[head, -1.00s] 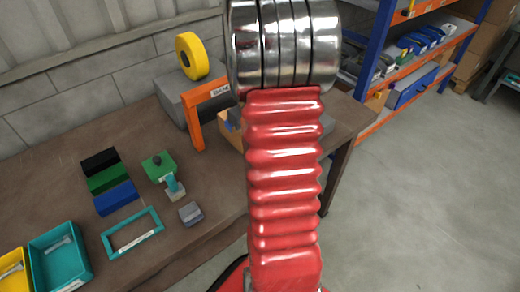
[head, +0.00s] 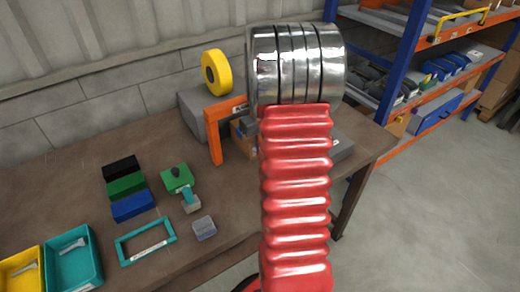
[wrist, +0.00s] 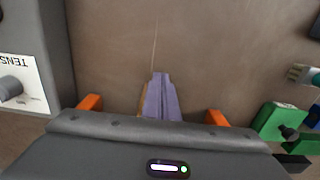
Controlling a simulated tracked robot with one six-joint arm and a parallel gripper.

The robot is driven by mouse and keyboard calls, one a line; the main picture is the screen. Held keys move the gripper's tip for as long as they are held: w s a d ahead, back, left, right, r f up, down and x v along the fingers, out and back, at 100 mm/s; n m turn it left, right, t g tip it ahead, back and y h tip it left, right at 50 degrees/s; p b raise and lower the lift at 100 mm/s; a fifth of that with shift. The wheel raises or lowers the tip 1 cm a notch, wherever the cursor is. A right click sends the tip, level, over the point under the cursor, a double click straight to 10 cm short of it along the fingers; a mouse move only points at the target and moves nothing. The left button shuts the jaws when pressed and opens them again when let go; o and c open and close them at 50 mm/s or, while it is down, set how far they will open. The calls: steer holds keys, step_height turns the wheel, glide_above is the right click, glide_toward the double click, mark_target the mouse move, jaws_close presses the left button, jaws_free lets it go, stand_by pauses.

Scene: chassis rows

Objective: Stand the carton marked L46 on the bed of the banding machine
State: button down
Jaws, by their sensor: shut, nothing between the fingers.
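The banding machine on the bench has a grey body (head: 197,112), a yellow reel (head: 216,72) and an orange arch (head: 215,148). Its grey side also shows at the left edge of the wrist view (wrist: 60,45), with a knob and a label reading "TENS". A brown carton (head: 243,138) is at the arch, partly hidden by my red arm; I cannot read any L46 mark. A grey flat part (head: 342,149) sticks out right of my arm, perhaps the bed. In the wrist view, my gripper (wrist: 160,78) has its purple fingers together and empty above the bench, beside the machine.
On the bench (head: 80,150) are black, green and blue blocks (head: 127,186), a green fixture (head: 177,178), a teal frame (head: 146,241), a small grey block (head: 204,228), and teal (head: 73,257) and yellow (head: 22,270) trays. Loaded shelving (head: 435,95) stands behind, at the right.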

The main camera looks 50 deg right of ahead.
steer(key=s, duration=0.3)
steer(key=shift+s+a, duration=0.1)
steer(key=shift+a, duration=0.3)
step_height(320, 180, up, 10)
steer(key=shift+d, duration=0.1)
stand_by(0.5)
steer(key=s+a+r+n+t, duration=0.1)
steer(key=s+a+r+t, duration=0.1)
steer(key=a, duration=0.9)
steer(key=s+a+r+t, duration=0.1)
steer(key=s+a+r, duration=0.2)
steer(key=a, duration=0.8)
steer(key=s+a+r+n+t, duration=0.1)
steer(key=s+a, duration=0.4)
steer(key=a, duration=0.7)
steer(key=shift+s+r+n+t, duration=0.3)
steer(key=shift+r+t, duration=0.35)
steer(key=shift+t, duration=0.15)
